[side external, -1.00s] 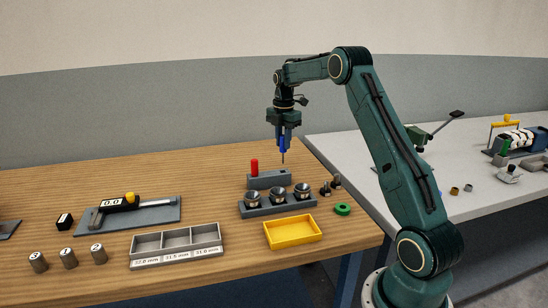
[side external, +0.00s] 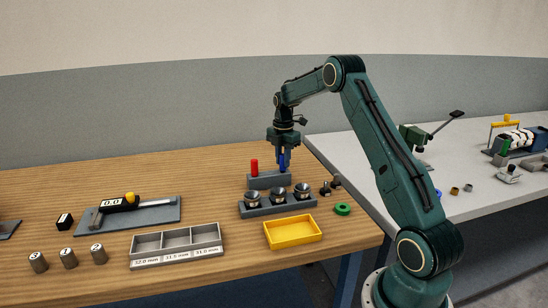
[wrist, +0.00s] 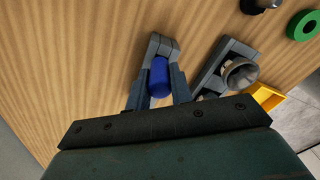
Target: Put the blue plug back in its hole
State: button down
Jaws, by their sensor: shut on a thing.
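The blue plug (side external: 282,160) is upright between the fingers of my gripper (side external: 283,164), which is shut on it. It also shows in the wrist view (wrist: 160,76) between the two fingers. The plug is at the right end of the grey block (side external: 268,181), over where a dark hole showed earlier. Its lower end is hidden, so I cannot tell how deep it sits. A red plug (side external: 255,166) stands upright in the left part of the same block.
A grey rack (side external: 252,213) with three metal cups stands just in front of the block. A yellow tray (side external: 293,233), a green ring (side external: 342,209) and small dark parts (side external: 331,186) lie nearby. The wooden table behind the block is clear.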

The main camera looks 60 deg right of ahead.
jog(key=shift+f, duration=0.3)
jog(key=c, duration=1.2)
grip_release()
jog(key=shift+c, duration=0.2)
jog(key=shift+r, duration=0.1)
notch_tip(320, 180, up, 12)
jog(key=shift+r, duration=0.2)
